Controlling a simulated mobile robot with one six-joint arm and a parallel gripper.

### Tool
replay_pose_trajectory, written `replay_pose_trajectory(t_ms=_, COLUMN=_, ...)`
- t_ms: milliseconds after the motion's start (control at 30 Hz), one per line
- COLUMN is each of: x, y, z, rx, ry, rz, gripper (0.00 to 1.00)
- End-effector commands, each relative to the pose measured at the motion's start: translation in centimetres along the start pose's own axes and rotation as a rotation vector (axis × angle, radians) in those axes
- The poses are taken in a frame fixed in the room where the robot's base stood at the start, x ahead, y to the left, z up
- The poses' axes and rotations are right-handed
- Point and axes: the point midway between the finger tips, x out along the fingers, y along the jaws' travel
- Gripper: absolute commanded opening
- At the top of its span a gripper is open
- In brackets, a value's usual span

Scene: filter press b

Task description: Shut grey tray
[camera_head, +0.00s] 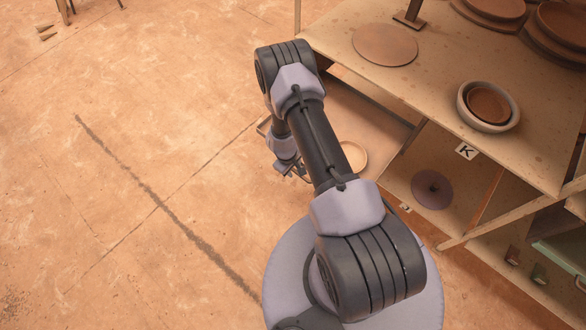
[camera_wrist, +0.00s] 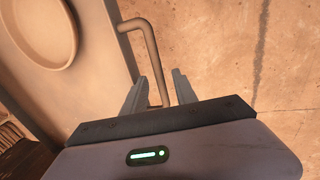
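The pulled-out tray (camera_head: 368,122) sticks out from under the bench at left, partly hidden by my arm, and looks pale beige-grey in this light. In the wrist view the tray (camera_wrist: 95,55) fills the left side. Its bent bar handle (camera_wrist: 151,45) stands out from the tray's edge. My gripper (camera_wrist: 160,88) has its two fingers apart, one on each side of the handle's bar; firm contact is not clear. In the head view my gripper (camera_head: 292,172) is low beside the tray's outer edge, mostly hidden by the arm.
A round pale dish (camera_head: 353,157) lies in the tray. The bench top (camera_head: 450,95) above holds round plates and a bowl (camera_head: 488,106). A lower shelf with a dark disc (camera_head: 432,189) is at right. The floor (camera_head: 120,190) at left is clear.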

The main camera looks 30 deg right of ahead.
Motion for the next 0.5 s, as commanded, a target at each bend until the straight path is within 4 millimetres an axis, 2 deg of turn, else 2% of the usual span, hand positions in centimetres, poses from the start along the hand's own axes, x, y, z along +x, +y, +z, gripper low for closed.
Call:
replay_pose_trajectory(t_ms=167, x=-0.05, y=0.01, z=0.0, rx=0.0, ry=0.0, rz=0.0, gripper=0.32)
replay_pose_trajectory(t_ms=333, x=-0.05, y=0.0, z=0.0, rx=0.0, ry=0.0, rz=0.0, gripper=0.0)
replay_pose_trajectory(t_ms=500, x=-0.06, y=0.0, z=0.0, rx=0.0, ry=0.0, rz=0.0, gripper=0.0)
